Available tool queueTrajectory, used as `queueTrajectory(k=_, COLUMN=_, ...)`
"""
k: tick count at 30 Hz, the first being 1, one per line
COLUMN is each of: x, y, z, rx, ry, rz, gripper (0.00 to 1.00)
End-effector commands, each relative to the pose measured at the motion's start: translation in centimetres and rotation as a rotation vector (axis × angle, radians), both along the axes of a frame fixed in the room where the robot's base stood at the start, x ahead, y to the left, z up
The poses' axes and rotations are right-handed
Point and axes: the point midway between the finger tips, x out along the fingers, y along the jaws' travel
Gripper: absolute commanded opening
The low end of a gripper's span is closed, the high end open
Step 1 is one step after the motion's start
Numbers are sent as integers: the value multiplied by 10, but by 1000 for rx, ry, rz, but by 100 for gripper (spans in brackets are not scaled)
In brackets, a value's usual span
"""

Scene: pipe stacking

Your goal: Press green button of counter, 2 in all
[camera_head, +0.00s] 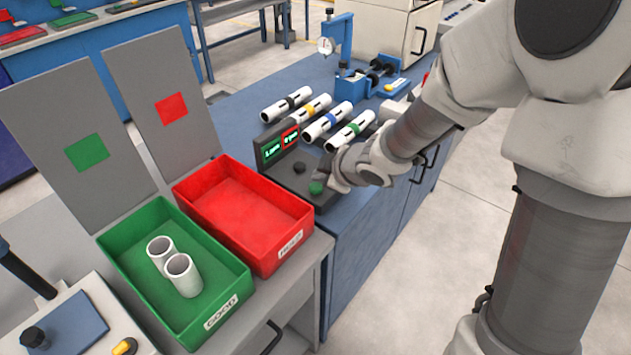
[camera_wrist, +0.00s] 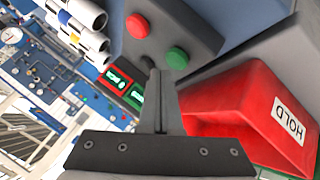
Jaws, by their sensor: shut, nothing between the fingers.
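The counter (camera_head: 292,178) is a dark grey box with a raised display panel (camera_head: 279,146) showing one green and one red field. Its green button (camera_head: 316,188) is at the near end in the head view. In the wrist view the green button (camera_wrist: 177,58) and a red button (camera_wrist: 137,26) sit on the grey face. My gripper (camera_wrist: 151,68) is shut and empty. Its fingertips appear just beside the green button in the wrist view; I cannot tell whether they touch the counter. In the head view my wrist hides most of the fingers.
A red bin (camera_head: 240,210) labelled HOLD stands left of the counter. A green bin (camera_head: 170,265) labelled GOOD holds two white pipes (camera_head: 183,273). Several banded white pipes (camera_head: 328,120) lie behind the counter on the blue bench (camera_head: 235,110). A blue gauge stand (camera_head: 342,40) is farther back.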

Motion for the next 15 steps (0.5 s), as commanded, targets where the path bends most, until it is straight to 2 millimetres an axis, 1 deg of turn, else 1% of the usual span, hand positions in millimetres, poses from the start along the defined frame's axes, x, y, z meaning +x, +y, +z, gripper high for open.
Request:
queueTrajectory(k=9, x=0, y=0, z=1, rx=0, ry=0, rz=0, gripper=0)
queueTrajectory(k=11, x=0, y=0, z=4, rx=0, ry=0, rz=0, gripper=0)
queueTrajectory(k=15, x=0, y=0, z=16, rx=0, ry=0, rz=0, gripper=0)
